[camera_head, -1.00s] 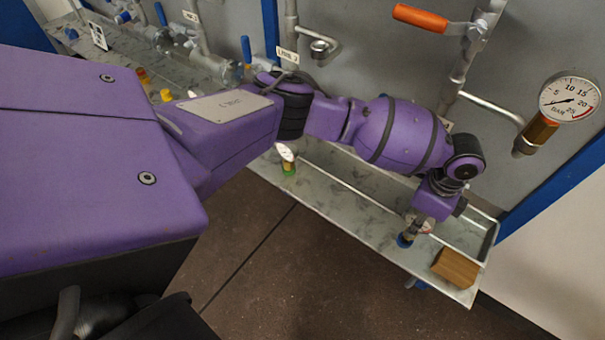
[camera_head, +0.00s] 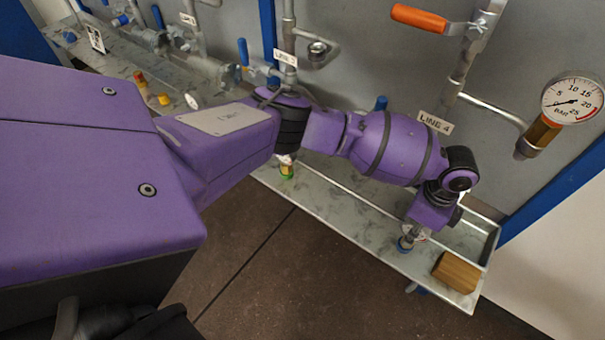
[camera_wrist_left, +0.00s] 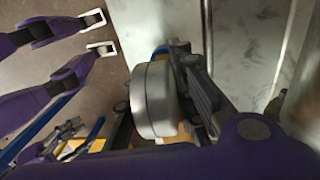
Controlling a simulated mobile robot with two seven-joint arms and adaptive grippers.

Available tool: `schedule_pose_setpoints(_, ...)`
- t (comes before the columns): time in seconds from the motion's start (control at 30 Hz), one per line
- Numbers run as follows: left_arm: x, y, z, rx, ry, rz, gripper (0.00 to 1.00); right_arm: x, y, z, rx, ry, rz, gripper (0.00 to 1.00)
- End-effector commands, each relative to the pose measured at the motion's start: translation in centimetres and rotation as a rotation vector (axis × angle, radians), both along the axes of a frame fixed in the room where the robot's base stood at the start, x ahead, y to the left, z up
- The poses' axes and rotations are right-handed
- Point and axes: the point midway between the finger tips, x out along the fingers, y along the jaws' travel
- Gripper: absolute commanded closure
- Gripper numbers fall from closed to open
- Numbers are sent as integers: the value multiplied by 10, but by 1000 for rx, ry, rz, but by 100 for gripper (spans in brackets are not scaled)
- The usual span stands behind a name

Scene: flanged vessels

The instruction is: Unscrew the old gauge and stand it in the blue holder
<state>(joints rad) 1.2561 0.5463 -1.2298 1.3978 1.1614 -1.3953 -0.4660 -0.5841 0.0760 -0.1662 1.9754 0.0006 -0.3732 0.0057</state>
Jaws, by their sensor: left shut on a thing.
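My left gripper (camera_head: 414,235) is at the right end of the shelf, close above the blue holder (camera_head: 403,246). It is shut on a gauge, whose pale dial edge (camera_head: 421,237) shows beside the fingers. In the left wrist view the gauge's round silver case (camera_wrist_left: 153,100) is against the dark finger parts (camera_wrist_left: 197,95). The gauge's lower end is hidden, so I cannot tell whether it is seated in the holder. Two purple fingers with pale tips, apart and empty, appear to be my right gripper (camera_wrist_left: 96,33); it is not in the head view.
A dial gauge (camera_head: 573,98) on a brass fitting (camera_head: 541,132) is on the wall at right. A wooden block (camera_head: 456,272) lies beside the blue holder. Another small gauge stands on a green base (camera_head: 286,171). An orange-handled valve (camera_head: 419,17) and pipes line the wall.

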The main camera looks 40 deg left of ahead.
Motion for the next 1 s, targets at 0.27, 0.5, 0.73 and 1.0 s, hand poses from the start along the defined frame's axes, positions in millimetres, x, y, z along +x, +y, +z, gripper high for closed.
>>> schedule_pose_setpoints(0.27,-1,0,-2,0,3,0,55,-1,-1,-1,-3,2,4,49)
schedule_pose_setpoints(0.5,-1,0,1,0,2,0,55,-2,-2,-1,-5,3,10,49)
schedule_pose_setpoints(0.73,4,0,34,-1,-2,-1,55,-1,-1,0,-5,2,7,49)
schedule_pose_setpoints(1.0,9,0,91,-2,-3,-2,55,-1,-1,0,-4,1,6,49)
